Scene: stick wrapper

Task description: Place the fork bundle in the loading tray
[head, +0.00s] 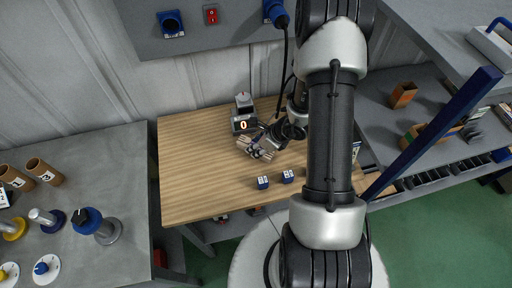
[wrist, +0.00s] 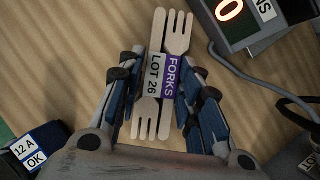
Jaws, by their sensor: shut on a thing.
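The fork bundle (wrist: 165,78) is a pair of pale wooden forks laid in opposite directions, with a band reading "LOT 26" and "FORKS" in white and purple. My gripper (wrist: 164,92) is shut on it, one blue-and-black finger against each long side near the band. In the head view the bundle (head: 256,148) is at my gripper (head: 262,146), over the middle of the wooden table. I cannot tell how high it is above the table. I cannot pick out the loading tray with certainty in either view; my arm covers the right part of the table.
A grey counter box (head: 243,122) showing "0" stands behind the bundle, with a cable on the table. Two blue labelled blocks (head: 263,182) (head: 288,176) sit near the front edge. The wooden table (head: 195,165) is clear at left. A grey bench (head: 110,160) with knobs stands further left.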

